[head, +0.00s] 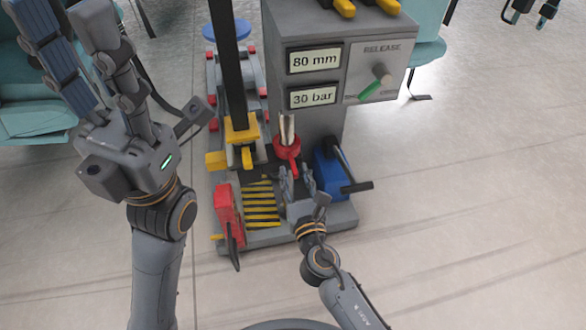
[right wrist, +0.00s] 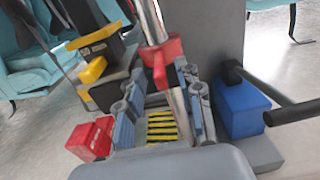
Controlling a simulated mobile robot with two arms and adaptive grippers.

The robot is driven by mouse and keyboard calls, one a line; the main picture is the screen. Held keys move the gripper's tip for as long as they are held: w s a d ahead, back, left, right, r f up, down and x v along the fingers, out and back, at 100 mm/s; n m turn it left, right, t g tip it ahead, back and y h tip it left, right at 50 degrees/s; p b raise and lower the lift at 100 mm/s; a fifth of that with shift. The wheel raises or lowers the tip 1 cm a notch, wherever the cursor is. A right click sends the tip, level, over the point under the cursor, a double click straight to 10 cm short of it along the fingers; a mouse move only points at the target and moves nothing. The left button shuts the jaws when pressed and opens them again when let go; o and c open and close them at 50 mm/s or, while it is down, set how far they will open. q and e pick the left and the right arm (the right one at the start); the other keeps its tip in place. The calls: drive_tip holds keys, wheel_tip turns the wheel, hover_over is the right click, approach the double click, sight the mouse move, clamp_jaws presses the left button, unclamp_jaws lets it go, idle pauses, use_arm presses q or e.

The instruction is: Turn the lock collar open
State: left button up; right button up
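The lock collar (head: 286,147) is a red ring with a short red handle, around an upright metal rod (head: 287,128) beside the grey cabinet. In the right wrist view the red collar (right wrist: 161,52) is just beyond my fingers, its handle pointing down toward the camera. My right gripper (head: 297,180) is just below and in front of the collar. In the right wrist view its fingers (right wrist: 158,98) are spread with the collar handle and rod seen between them; contact cannot be told. My left gripper (head: 66,22) is raised at the upper left, open and empty.
A blue block (head: 327,176) with a black lever is close right of my right gripper. A red block (head: 228,208) and yellow-black stripes (head: 262,205) are left.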

drive_tip(key=v, duration=1)
drive_tip(key=shift+w, duration=0.1)
